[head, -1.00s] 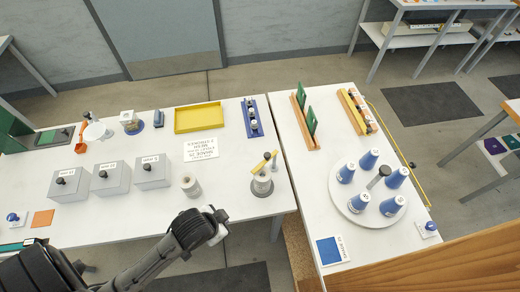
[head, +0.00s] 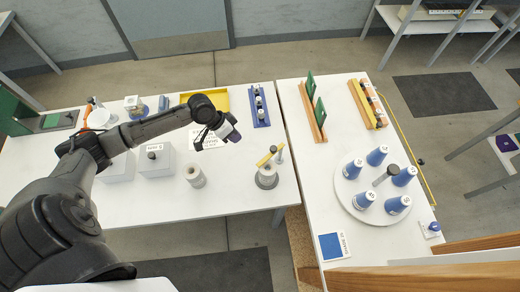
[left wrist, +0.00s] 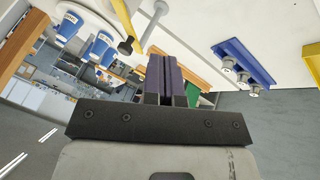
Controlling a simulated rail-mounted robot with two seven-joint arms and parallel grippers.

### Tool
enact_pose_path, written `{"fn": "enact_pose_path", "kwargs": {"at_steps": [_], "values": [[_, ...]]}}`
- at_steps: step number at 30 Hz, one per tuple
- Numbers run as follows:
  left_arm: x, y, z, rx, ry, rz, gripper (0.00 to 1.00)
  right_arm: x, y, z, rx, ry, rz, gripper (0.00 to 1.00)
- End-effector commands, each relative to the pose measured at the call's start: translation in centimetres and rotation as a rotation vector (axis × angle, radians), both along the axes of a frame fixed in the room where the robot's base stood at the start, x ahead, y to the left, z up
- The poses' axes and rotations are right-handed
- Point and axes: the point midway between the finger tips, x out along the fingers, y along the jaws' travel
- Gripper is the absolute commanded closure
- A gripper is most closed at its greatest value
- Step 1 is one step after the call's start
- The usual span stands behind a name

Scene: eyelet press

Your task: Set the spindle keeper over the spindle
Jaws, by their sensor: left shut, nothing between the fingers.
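My left gripper (head: 232,134) is over the back part of the left table, left of the blue rack. The left wrist view shows its purple fingers (left wrist: 172,80) shut together and empty. A grey round stand (head: 266,178) is in front of it to the right, with a yellow bar (head: 264,159) and a grey pin (head: 279,151) at its top. A grey spool-like cylinder (head: 195,176) stands upright left of that stand. I cannot tell for sure which parts are the spindle and its keeper. My right gripper is not in view.
A blue rack (head: 251,107) holds several small round pieces; it also shows in the left wrist view (left wrist: 264,68). A white turntable (head: 353,212) with several blue cups stands on the right table. My left arm hides part of the yellow tray (head: 222,99) and the sign.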

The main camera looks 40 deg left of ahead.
Motion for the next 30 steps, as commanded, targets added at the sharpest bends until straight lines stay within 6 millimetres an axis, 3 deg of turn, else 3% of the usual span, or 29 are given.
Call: {"fn": "enact_pose_path", "kwargs": {"at_steps": [5, 11, 26, 30], "values": [[0.9, 1.1, 0.6, -0.092, 0.003, 0.067, 1.00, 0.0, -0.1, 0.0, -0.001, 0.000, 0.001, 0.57], [1.7, 0.6, -0.3, -0.122, 0.002, 0.085, 1.00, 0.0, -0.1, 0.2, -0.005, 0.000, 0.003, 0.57], [4.6, -3.9, -7.3, -0.118, 0.004, 0.083, 1.00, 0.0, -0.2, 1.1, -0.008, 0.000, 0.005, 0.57], [4.3, -5.8, -7.0, -0.118, 0.003, 0.080, 1.00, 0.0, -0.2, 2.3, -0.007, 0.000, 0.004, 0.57]]}}
